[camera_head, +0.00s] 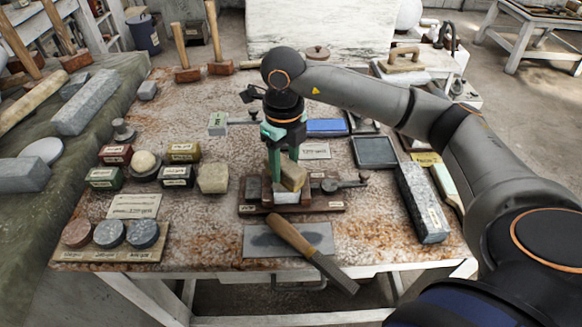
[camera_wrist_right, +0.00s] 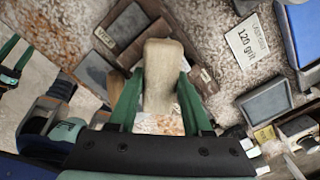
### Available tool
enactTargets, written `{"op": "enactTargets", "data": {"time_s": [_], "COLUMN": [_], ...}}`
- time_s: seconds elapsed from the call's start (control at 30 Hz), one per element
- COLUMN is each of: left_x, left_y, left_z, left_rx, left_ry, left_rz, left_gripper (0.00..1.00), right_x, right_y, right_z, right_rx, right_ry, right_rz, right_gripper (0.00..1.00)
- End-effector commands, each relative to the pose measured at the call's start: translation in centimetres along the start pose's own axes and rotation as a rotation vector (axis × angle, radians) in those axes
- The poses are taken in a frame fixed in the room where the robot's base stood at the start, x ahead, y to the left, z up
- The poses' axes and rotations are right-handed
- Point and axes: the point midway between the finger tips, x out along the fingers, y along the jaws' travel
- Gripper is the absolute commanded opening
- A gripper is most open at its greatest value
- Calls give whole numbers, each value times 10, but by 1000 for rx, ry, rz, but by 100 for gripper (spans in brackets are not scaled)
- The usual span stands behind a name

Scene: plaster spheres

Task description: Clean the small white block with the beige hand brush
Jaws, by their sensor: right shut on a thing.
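My right gripper (camera_head: 284,168) is shut on the beige hand brush (camera_head: 293,178), low over the middle of the table. The brush also shows between the green fingers in the right wrist view (camera_wrist_right: 161,75). The small white block (camera_head: 286,197) shows directly below the brush, in a dark wooden holding fixture (camera_head: 322,207). The brush covers part of the block, and I cannot tell whether they touch. Green finger-like parts at the left edge of the right wrist view look like my left gripper (camera_wrist_right: 16,60), cut off by the frame.
A wooden-handled tool (camera_head: 290,235) lies in front on a grey plate (camera_head: 257,241), overhanging the table edge. A long grey stone (camera_head: 421,203) lies right of the fixture. Small labelled boxes (camera_head: 177,175) and a rack of round pads (camera_head: 110,234) stand left. A blue box (camera_head: 327,127) lies behind.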

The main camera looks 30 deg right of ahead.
Motion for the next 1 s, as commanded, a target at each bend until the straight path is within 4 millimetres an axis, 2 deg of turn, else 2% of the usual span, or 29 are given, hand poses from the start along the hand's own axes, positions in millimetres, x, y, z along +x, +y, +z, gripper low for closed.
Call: {"op": "enactTargets", "data": {"time_s": [0.27,1.0], "left_x": [0,3], "left_y": [0,0], "left_z": [0,3], "left_rx": [0,0], "left_ry": [0,0], "left_rz": [0,0], "left_gripper": [59,59], "right_x": [0,2], "right_y": [-1,-1], "right_z": [2,-38], "right_rx": [1,1], "right_ry": [0,1], "right_rz": [-1,-1], "right_gripper": [5,5]}}
